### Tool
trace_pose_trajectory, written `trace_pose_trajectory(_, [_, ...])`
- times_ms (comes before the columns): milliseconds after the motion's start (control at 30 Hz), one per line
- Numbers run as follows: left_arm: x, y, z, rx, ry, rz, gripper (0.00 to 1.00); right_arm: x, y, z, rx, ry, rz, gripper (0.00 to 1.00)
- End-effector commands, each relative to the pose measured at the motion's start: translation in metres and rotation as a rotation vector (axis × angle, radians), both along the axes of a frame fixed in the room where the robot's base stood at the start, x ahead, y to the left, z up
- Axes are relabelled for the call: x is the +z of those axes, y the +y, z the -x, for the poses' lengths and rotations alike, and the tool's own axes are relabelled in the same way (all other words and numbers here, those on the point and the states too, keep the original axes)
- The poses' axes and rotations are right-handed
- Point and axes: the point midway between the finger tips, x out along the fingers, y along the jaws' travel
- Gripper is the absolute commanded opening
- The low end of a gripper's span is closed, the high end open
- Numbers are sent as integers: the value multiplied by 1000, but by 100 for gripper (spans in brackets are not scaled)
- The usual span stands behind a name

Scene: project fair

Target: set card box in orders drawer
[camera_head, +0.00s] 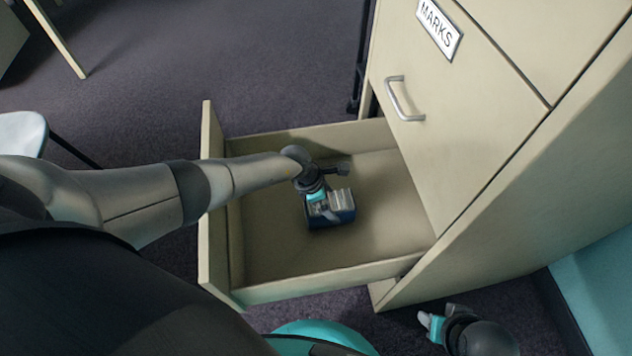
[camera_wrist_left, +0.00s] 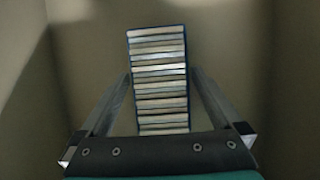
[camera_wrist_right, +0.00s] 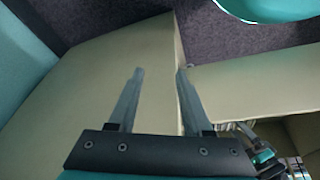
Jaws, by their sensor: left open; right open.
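The card box (camera_head: 346,214), dark blue with a row of pale cards, is inside the open drawer (camera_head: 275,238), apart from its walls. In the left wrist view the card box (camera_wrist_left: 158,62) lies between the two fingers, with small gaps on both sides. My left gripper (camera_head: 326,211) reaches down into the drawer and is open around the box; it partly hides the box in the head view. The open drawer's own label is not in view. My right gripper (camera_head: 428,321) is open and empty, low beside the cabinet; its fingers also show in the right wrist view (camera_wrist_right: 159,75).
The beige cabinet (camera_head: 480,205) stands at the right, with a closed drawer labelled MARKS (camera_head: 438,27) above the open one. The drawer's floor around the box is bare. A pale chair or stool seat (camera_head: 20,130) is at the far left. Dark carpet (camera_head: 230,60) lies beyond the drawer.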

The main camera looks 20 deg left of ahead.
Motion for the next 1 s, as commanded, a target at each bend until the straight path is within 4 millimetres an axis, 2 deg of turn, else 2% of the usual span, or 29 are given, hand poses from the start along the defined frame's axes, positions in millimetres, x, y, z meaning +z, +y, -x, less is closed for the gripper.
trace_pose_trajectory(467, [35, 11, 7, -1, 0, -1, 100, -50, -3, 23, 0, 80, 10, 50])
trace_pose_trajectory(1000, [68, 22, 15, -1, 0, -1, 100, -98, -21, 48, 4, 101, 33, 50])
